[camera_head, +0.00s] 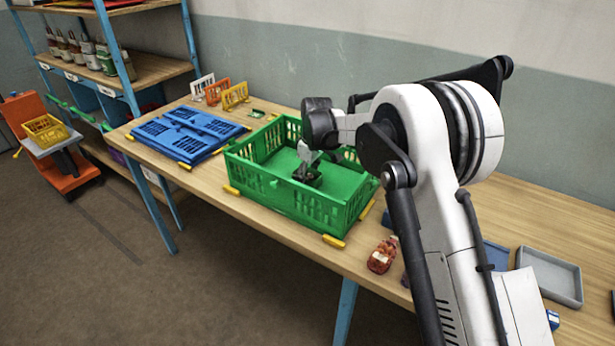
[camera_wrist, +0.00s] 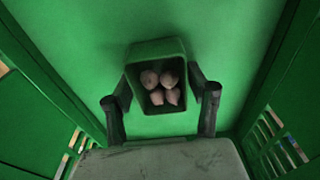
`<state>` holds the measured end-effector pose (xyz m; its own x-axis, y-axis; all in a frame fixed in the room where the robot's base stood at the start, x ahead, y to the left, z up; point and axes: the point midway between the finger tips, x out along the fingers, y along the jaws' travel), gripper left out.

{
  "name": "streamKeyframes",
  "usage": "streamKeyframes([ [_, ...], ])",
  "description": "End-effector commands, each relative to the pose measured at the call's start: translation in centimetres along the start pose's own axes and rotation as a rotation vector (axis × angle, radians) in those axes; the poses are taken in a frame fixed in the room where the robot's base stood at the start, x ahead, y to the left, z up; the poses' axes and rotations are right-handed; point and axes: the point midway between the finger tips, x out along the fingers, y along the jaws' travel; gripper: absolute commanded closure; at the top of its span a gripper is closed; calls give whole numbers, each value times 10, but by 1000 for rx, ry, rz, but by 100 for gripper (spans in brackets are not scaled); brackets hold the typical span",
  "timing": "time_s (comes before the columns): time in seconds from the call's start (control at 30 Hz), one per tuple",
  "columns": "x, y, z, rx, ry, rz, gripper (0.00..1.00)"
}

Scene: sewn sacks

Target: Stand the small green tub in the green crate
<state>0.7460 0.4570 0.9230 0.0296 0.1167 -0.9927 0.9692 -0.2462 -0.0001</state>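The small green tub (camera_wrist: 178,48) holds several pinkish-brown, potato-like lumps and lies in the middle of the wrist view. It is inside the green crate (camera_head: 248,178), whose floor and side walls fill the wrist view (camera_wrist: 60,90). The tub looks slightly turned there. My gripper (camera_wrist: 159,80) has one dark finger at each side of the tub, both tips against its walls. In the head view my gripper (camera_head: 306,178) reaches down into the crate, and the tub cannot be made out. Whether the tub's base touches the crate floor is unclear.
A folded blue crate (camera_head: 185,133) lies left of the green crate on the wooden table. Small yellow blocks (camera_head: 333,241) sit around the crate's base. A red-brown item (camera_head: 382,254) and a grey tray (camera_head: 550,275) are to the right. The crate walls surround my gripper closely.

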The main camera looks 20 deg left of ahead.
Motion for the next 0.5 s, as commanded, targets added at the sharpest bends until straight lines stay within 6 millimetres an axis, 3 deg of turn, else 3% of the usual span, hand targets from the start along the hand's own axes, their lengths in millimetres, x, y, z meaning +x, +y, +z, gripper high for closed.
streamKeyframes([
  [0.1, -1, 0, 0, 0, 0, 0, 34],
  [0.37, -2, 0, 0, 0, 0, 0, 34],
  [0.5, -12, 0, 0, 0, 0, 0, 34],
])
